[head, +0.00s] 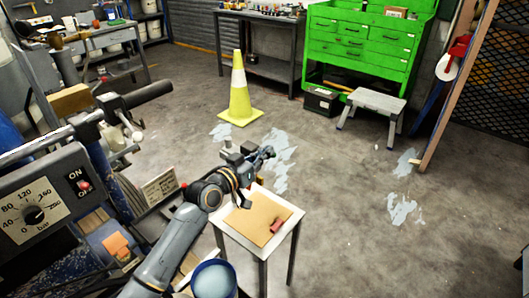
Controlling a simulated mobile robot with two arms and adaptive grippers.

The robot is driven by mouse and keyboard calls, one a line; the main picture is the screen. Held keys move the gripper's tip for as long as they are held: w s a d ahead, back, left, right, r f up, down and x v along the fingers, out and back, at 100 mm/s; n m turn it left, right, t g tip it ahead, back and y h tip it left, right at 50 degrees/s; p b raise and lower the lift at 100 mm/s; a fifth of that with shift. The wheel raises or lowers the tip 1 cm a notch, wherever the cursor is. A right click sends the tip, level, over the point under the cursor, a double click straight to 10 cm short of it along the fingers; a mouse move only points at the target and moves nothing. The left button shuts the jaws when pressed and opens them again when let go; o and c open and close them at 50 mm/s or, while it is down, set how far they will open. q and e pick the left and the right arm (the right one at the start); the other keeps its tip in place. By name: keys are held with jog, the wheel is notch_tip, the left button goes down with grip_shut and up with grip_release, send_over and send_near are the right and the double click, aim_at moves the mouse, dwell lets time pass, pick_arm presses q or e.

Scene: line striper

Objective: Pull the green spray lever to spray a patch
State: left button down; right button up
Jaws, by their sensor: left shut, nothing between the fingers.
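The line striper stands at the left, with a control panel (50,205) bearing a round pressure dial and a red ON switch. Its handlebar has a black grip (148,94) reaching right. I cannot make out a green lever on it. My left gripper (268,153) is shut and empty, right of the striper and above the floor near a pale paint patch (283,142). My left arm comes up from the bottom. My right gripper does not show. Other pale patches (403,210) lie on the floor at the right.
A small table (293,222) with a brown board and a red block stands below my left gripper. A blue-rimmed bucket (214,281) is at the bottom. A yellow cone (239,95), a grey step stool (373,102) and a green cabinet (360,40) stand farther back. The right floor is mostly clear.

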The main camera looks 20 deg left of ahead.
pick_arm(q)
jog(key=shift+d+f+m, duration=0.15)
jog(key=shift+f+m, duration=0.1)
jog(key=shift+m, duration=0.15)
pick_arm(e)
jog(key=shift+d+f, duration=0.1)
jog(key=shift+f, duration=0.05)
pick_arm(q)
jog(key=f+m, duration=0.1)
jog(key=m, duration=0.1)
jog(key=d+f+m, duration=0.1)
jog(key=f+m, duration=0.1)
jog(key=m, duration=0.1)
jog(key=f+m+b, duration=0.1)
jog(key=f+m, duration=0.1)
jog(key=shift+s+d+y, duration=0.3)
jog(key=shift+s+y, duration=0.1)
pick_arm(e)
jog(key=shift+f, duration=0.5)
pick_arm(q)
jog(key=shift+r, duration=0.1)
